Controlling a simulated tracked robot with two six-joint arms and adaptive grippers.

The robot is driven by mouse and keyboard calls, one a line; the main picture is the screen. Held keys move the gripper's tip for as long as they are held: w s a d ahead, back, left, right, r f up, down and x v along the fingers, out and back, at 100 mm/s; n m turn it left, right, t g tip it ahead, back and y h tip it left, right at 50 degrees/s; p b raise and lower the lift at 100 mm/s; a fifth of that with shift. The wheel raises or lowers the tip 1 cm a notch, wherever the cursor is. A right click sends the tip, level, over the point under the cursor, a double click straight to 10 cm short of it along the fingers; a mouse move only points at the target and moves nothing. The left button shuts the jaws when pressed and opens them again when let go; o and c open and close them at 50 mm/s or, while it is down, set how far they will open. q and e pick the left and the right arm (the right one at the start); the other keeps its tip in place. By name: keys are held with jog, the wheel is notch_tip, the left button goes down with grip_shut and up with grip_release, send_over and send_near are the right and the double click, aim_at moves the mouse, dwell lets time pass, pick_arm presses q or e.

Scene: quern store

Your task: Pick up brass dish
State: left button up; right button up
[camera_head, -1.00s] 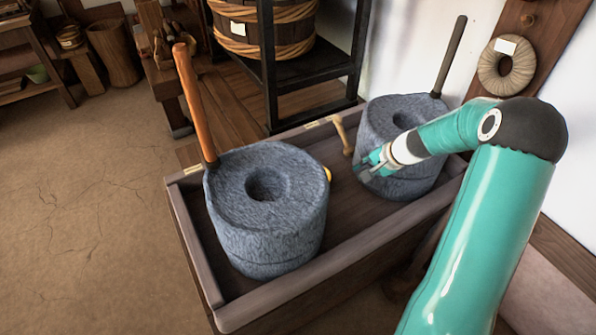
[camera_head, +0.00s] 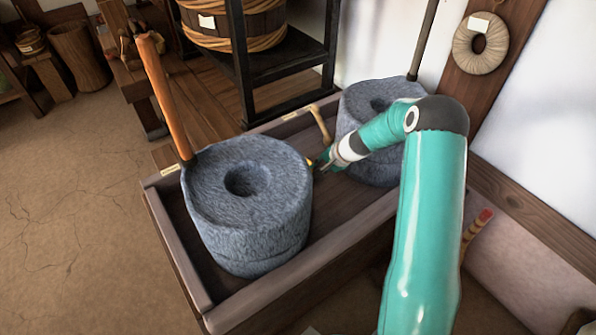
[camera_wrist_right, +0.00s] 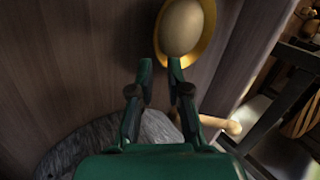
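The brass dish (camera_wrist_right: 209,38) shows at the top of the right wrist view as a golden rim around a pale rounded middle. It lies just beyond my right fingertips (camera_wrist_right: 160,66), slightly to their right. The fingers are apart with nothing visible between them. In the head view my right gripper (camera_head: 322,164) is low between the two stone querns, close to the right side of the near one. Only a small yellow bit shows by its tips there; most of the dish is hidden. My left gripper is not in view.
The near quern (camera_head: 247,215) has a tall orange handle (camera_head: 163,95). The far quern (camera_head: 362,105) stands behind my right arm. Both are in a wooden trough (camera_head: 265,306) with raised edges. A wooden peg-like piece (camera_head: 320,124) stands at the trough's back edge.

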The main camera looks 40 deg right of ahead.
jog(key=x, duration=0.4)
jog(key=shift+w+a+f, duration=0.1)
jog(key=shift+a+f, duration=0.1)
jog(key=shift+f, duration=0.2)
grip_shut()
